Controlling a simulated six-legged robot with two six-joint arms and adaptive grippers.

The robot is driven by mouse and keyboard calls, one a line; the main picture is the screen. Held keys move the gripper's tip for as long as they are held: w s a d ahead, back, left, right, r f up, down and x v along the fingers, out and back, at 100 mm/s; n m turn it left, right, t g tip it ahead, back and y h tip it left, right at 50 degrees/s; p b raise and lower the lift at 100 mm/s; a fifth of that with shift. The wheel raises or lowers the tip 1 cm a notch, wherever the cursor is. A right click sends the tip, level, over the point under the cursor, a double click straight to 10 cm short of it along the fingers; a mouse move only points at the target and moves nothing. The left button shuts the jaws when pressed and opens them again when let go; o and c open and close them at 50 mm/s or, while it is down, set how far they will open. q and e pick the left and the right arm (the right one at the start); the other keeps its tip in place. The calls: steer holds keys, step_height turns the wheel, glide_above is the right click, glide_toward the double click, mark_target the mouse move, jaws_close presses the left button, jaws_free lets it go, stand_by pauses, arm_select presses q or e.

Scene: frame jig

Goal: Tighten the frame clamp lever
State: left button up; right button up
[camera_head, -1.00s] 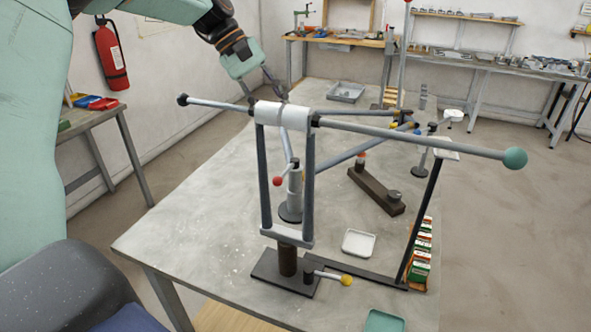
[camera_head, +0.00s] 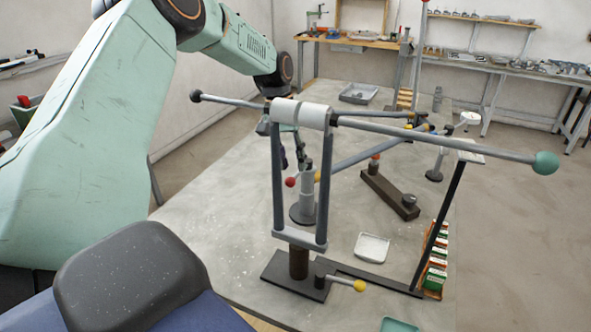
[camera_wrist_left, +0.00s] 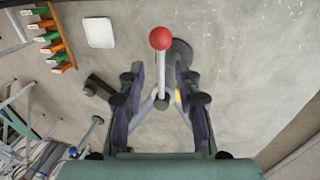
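A frame with two grey uprights and white sleeves (camera_head: 302,113) stands on the workbench. Behind its uprights is a grey post (camera_head: 307,185) with a lever ending in a red ball (camera_head: 290,182). My left gripper (camera_wrist_left: 160,76) is open in the left wrist view, with the red-ball lever (camera_wrist_left: 161,70) showing between its fingers. The red ball lies beyond the fingertips in that picture; I cannot tell whether the fingers touch the lever. In the head view the left gripper is partly hidden behind the frame. Another lever with a yellow ball (camera_head: 360,286) is low on the frame's base. My right gripper is not in view.
Long grey bars cross the frame's top, one ending in a teal ball (camera_head: 545,163). The bench's left part is mostly clear.

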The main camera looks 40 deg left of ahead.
mark_target(295, 175)
arm_select(q)
steer(key=f, duration=0.2)
steer(key=w, duration=0.1)
steer(key=shift+w+d+f, duration=0.1)
steer(key=shift+d+f, duration=0.3)
steer(key=shift+a+f, duration=0.1)
steer(key=shift+f, duration=0.3)
steer(key=shift+s+a, duration=0.2)
steer(key=shift+s, duration=0.1)
steer(key=shift+s+a+r, duration=0.1)
steer(key=shift+s, duration=0.35)
steer(key=shift+w+d, duration=0.35)
steer(key=shift+c, duration=0.6)
steer(key=shift+w+f, duration=0.2)
steer(key=shift+w, duration=0.2)
steer(key=c, duration=0.3)
steer(key=shift+s+a, duration=0.25)
steer(key=shift+s, duration=0.05)
jaws_close()
steer(key=shift+d+r, duration=0.15)
steer(key=shift+d, duration=0.05)
steer(key=shift+s, duration=0.1)
steer(key=shift+a, duration=0.1)
